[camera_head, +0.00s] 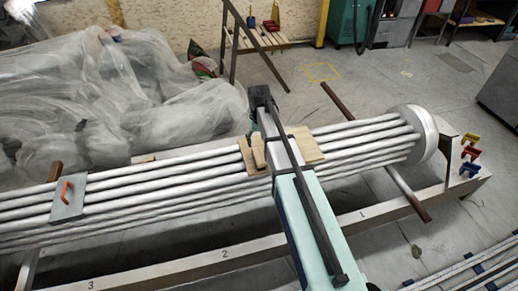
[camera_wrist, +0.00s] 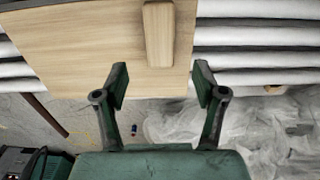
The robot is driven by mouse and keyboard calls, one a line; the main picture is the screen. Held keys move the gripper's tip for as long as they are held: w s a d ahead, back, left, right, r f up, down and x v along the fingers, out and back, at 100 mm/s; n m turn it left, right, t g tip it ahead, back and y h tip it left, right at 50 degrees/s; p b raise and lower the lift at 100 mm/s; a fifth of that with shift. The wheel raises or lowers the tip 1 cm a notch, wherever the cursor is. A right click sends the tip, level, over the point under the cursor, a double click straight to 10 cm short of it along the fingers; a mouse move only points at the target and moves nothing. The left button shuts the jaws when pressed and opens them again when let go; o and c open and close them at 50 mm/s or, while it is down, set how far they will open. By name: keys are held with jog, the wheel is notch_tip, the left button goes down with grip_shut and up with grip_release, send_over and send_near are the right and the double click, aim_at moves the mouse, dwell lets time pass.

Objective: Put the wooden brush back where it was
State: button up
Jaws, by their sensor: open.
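The wooden brush (camera_wrist: 159,35) shows in the wrist view as a plain light-wood block with rounded edges, lying on a flat wooden board (camera_wrist: 80,45). My gripper (camera_wrist: 160,76) is open and empty, its two dark green fingers apart. The brush's near end lies ahead of the gap between the fingertips, and neither finger appears to touch it. In the head view, a light wooden piece that looks like the brush (camera_head: 258,152) lies on the board (camera_head: 308,150), just left of my arm. The fingers are hidden there.
The board rests across a bundle of long silvery tubes (camera_head: 365,140) ending in a round plate (camera_head: 424,133). Plastic sheeting (camera_head: 110,90) covers the back left. Coloured clamps (camera_head: 470,153) stand at right.

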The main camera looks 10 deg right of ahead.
jog(key=s+f+g, duration=0.3)
jog(key=s+f, duration=1.9)
jog(key=s, duration=0.1)
jog(key=s+f+g, duration=0.1)
jog(key=s+f, duration=0.2)
jog(key=s, duration=0.6)
jog(key=s+f+g, duration=0.1)
jog(key=s+f, duration=0.2)
jog(key=s, duration=0.7)
jog(key=s+f+g, duration=0.1)
jog(key=s+f, duration=0.2)
jog(key=s, duration=0.6)
jog(key=shift+s+f+m+g, duration=0.35)
jog(key=shift+s+m+g, duration=0.05)
